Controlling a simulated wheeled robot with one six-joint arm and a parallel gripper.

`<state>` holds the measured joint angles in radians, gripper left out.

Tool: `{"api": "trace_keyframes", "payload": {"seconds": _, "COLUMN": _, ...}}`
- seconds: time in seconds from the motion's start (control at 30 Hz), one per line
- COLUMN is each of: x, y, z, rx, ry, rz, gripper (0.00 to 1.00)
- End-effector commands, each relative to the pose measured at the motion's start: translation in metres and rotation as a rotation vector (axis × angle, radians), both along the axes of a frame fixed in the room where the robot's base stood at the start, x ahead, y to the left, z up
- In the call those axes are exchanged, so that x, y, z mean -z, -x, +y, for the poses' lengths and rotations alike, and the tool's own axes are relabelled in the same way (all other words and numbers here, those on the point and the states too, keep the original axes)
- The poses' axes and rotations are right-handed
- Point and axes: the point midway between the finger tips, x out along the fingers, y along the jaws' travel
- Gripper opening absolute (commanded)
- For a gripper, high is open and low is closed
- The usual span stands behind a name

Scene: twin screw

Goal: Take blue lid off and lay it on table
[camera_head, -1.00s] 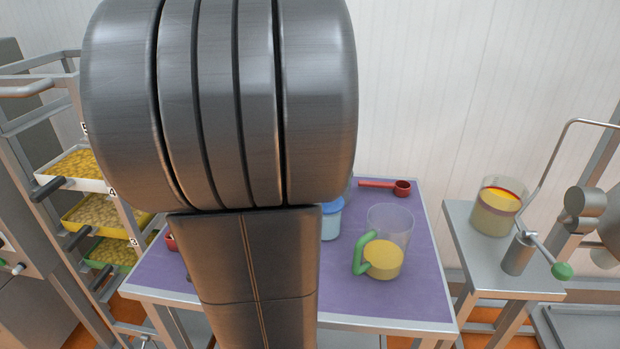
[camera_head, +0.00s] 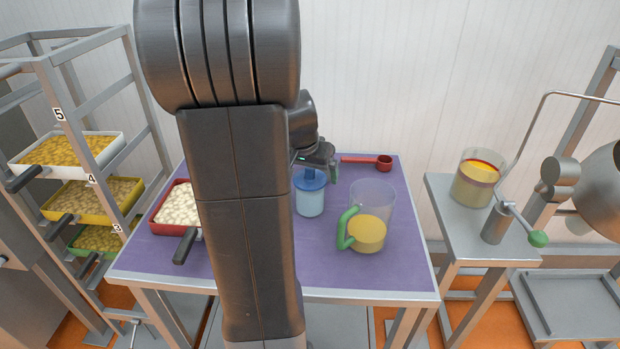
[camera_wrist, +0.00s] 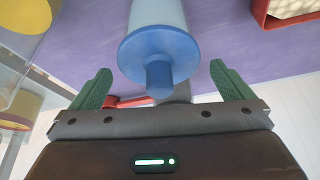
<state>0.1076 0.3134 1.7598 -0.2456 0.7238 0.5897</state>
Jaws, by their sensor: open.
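The blue lid (camera_head: 310,181) sits on a pale blue jar (camera_head: 310,203) that stands upright on the purple tabletop (camera_head: 270,268). In the wrist view the blue lid (camera_wrist: 158,52) has a round knob (camera_wrist: 159,77) pointing toward my gripper. My gripper (camera_head: 322,160) is just above the lid in the head view. In the wrist view its green fingers (camera_wrist: 162,88) are spread wide, one on each side of the knob, and hold nothing. I cannot tell how far the fingertips are from the knob.
A clear jug (camera_head: 367,227) with yellow contents and a green handle stands right of the jar. A red scoop (camera_head: 368,162) lies behind. A red tray (camera_head: 163,228) of white pieces is at the left, partly behind my arm. Purple tabletop is free in front of the jar.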

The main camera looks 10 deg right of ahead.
Motion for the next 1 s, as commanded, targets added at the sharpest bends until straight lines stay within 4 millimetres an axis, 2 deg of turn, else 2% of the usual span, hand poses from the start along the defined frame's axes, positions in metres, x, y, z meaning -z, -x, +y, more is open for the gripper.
{"api": "trace_keyframes", "payload": {"seconds": 0.07, "x": 0.0, "y": 0.0, "z": 0.0, "rx": 0.0, "ry": 0.0, "rz": 0.0, "gripper": 1.0}}
{"api": "trace_keyframes", "payload": {"seconds": 0.1, "x": 0.0, "y": 0.0, "z": 0.0, "rx": 0.0, "ry": 0.0, "rz": 0.0, "gripper": 0.96}}
{"api": "trace_keyframes", "payload": {"seconds": 0.3, "x": 0.0, "y": 0.0, "z": 0.0, "rx": 0.0, "ry": 0.0, "rz": 0.0, "gripper": 0.57}}
{"api": "trace_keyframes", "payload": {"seconds": 0.33, "x": 0.0, "y": 0.0, "z": 0.0, "rx": 0.0, "ry": 0.0, "rz": 0.0, "gripper": 0.55}}
{"api": "trace_keyframes", "payload": {"seconds": 0.63, "x": -0.001, "y": 0.0, "z": 0.0, "rx": 0.0, "ry": 0.0, "rz": 0.0, "gripper": 0.54}}
{"api": "trace_keyframes", "payload": {"seconds": 0.73, "x": -0.007, "y": 0.0, "z": 0.0, "rx": 0.001, "ry": 0.0, "rz": -0.002, "gripper": 0.54}}
{"api": "trace_keyframes", "payload": {"seconds": 0.87, "x": -0.028, "y": 0.0, "z": 0.0, "rx": 0.001, "ry": 0.0, "rz": -0.006, "gripper": 0.54}}
{"api": "trace_keyframes", "payload": {"seconds": 1.0, "x": -0.058, "y": -0.001, "z": 0.0, "rx": 0.001, "ry": 0.0, "rz": -0.007, "gripper": 0.54}}
